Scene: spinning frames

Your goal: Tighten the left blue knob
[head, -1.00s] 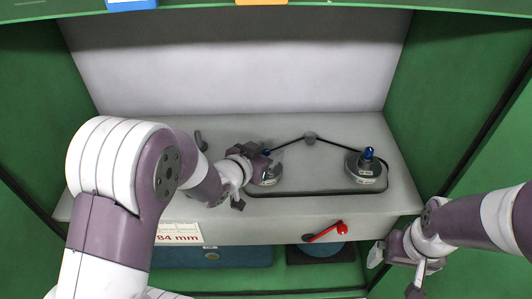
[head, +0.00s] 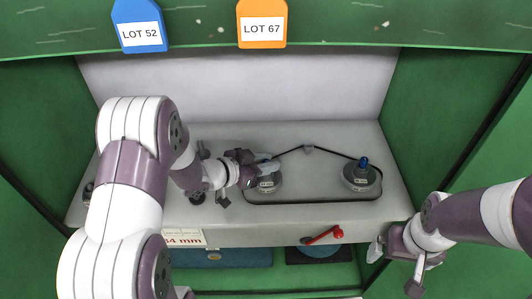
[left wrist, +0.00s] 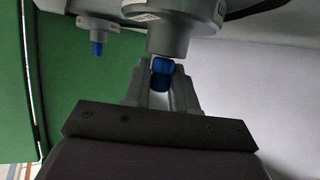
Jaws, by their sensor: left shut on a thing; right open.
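The left blue knob (left wrist: 161,74) shows between the fingers of my left gripper (left wrist: 162,88) in the left wrist view, under a grey round base. My left gripper is shut on it. In the head view my left gripper (head: 258,165) hides this knob, above the left grey base (head: 267,185). The right blue knob (head: 364,162) stands upright on the right grey base (head: 359,178), untouched; a second blue knob (left wrist: 98,49) shows in the left wrist view. My right gripper (head: 394,268) is open and empty at the lower right.
A dark belt (head: 335,153) runs around both bases and a small grey post (head: 308,149) on the grey shelf (head: 320,221). A red lever (head: 325,235) is on the front below. Green walls (head: 440,120) flank the shelf. Blue (head: 139,14) and orange (head: 262,12) tags hang above.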

